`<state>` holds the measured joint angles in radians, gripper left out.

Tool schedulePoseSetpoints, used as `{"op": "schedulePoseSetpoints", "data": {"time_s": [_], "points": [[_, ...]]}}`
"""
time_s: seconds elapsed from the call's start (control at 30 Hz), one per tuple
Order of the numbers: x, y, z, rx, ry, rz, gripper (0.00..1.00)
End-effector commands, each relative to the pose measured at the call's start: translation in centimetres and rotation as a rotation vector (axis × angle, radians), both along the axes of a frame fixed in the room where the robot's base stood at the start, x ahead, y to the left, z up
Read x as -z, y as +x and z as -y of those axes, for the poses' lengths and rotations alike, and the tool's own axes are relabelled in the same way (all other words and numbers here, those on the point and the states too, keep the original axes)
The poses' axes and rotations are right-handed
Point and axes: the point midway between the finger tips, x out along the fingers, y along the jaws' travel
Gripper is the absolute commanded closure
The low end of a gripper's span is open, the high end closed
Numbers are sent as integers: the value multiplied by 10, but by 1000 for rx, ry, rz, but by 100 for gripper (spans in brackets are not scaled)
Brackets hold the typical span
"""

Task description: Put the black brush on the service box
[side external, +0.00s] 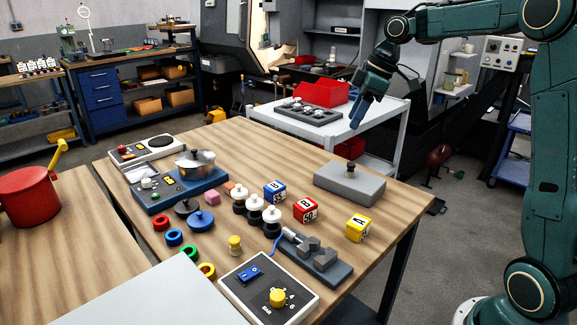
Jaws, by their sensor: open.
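A grey block-shaped box (337,184), which looks like the service box, lies at the right part of the wooden table. A small dark upright piece (351,170) stands on its top. It is too small to tell whether this is the black brush or a knob of the box. No other thing on the table is clearly a black brush. My gripper (357,114) hangs open and empty, pointing down, well above and behind the box, in front of the white cart.
Blue, red and yellow cubes (358,228) and black-and-white round pieces stand mid-table. A pot (195,163) on a blue unit is at left. A switch panel (270,290) and dark block holder (316,256) are at front. A white cart (395,112) with red bins stands behind.

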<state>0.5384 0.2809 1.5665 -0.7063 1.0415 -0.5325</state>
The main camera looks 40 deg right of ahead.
Motion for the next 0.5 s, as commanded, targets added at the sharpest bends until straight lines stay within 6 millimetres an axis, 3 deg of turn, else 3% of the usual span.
{"op": "schedulePoseSetpoints", "data": {"time_s": [0.2,0.5], "points": [[-24,-37,-53,113,-7,10,54],[-35,-101,-105,277,-7,31,54]]}}
